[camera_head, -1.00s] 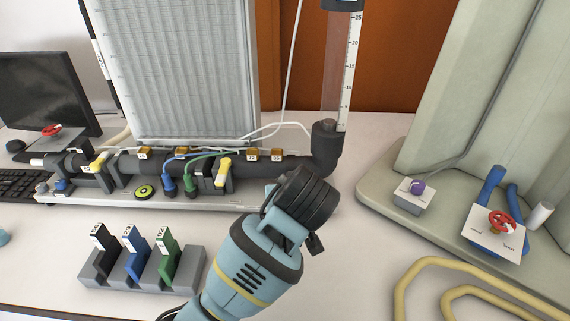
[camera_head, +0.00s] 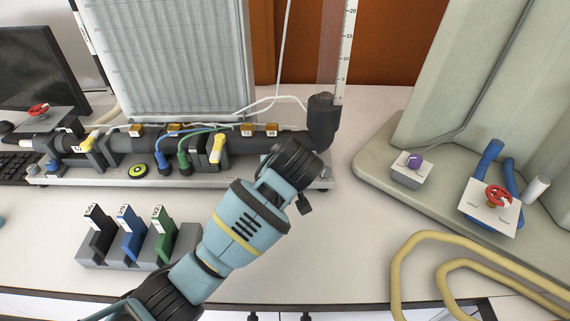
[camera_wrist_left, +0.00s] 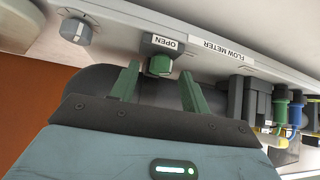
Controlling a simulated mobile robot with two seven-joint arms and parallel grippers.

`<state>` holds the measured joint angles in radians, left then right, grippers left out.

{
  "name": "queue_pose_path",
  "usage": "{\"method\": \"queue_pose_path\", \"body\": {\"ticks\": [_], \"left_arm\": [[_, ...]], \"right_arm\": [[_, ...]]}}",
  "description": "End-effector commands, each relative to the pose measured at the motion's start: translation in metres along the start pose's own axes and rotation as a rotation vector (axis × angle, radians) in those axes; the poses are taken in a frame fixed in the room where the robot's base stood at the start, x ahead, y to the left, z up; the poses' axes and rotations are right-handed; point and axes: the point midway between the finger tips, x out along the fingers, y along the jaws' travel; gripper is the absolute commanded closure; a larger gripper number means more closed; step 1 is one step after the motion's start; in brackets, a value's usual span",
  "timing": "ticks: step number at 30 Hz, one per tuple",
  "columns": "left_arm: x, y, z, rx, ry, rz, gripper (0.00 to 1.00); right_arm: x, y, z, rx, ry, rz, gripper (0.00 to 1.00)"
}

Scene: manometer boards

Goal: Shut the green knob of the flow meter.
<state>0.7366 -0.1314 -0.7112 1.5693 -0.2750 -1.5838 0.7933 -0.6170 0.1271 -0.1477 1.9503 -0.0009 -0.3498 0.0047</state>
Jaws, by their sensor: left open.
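The green knob (camera_wrist_left: 160,65) of the flow meter sits on the pale front rail (camera_wrist_left: 215,58), beside a label reading OPEN and a FLOW METER label (camera_wrist_left: 221,49), both upside down in the left wrist view. My left gripper (camera_wrist_left: 161,73) is open, with one green finger on each side of the knob. A gap shows between knob and fingers; I cannot tell whether the tips reach past its face. In the head view my left wrist (camera_head: 290,170) hides the gripper and the knob. My right gripper is not in view.
A grey knob (camera_wrist_left: 76,30) is on the same rail. The dark pipe (camera_head: 260,142) with valves and hoses runs along the board. A grey holder (camera_head: 118,255) with several tagged pieces stands at left. A panel with a red valve (camera_head: 497,196) is at right.

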Motion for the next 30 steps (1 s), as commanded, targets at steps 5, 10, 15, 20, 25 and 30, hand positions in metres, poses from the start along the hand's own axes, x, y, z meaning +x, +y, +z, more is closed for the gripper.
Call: {"method": "queue_pose_path", "body": {"ticks": [5, 10, 15, 20, 25, 30], "left_arm": [[0.0091, -0.0003, -0.0005, 0.000, 0.001, 0.000, 0.54], [0.0103, -0.0003, -0.0002, 0.000, 0.000, 0.001, 0.54], [0.0102, -0.0003, -0.0002, 0.000, 0.000, 0.000, 0.63], [0.0101, -0.0002, -0.0002, 0.000, 0.000, 0.000, 0.84], [0.0100, -0.0002, -0.0002, 0.000, 0.000, 0.001, 0.98], [0.0100, -0.0008, -0.0001, 0.011, 0.000, 0.012, 0.98]], "right_arm": [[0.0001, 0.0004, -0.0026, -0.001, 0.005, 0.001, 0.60], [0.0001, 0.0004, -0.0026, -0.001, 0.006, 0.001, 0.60], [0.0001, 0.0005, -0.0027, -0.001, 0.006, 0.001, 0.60], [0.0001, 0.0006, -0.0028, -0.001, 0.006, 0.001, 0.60], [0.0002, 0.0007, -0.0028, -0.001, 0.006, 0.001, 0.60], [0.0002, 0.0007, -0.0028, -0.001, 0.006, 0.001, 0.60]]}}
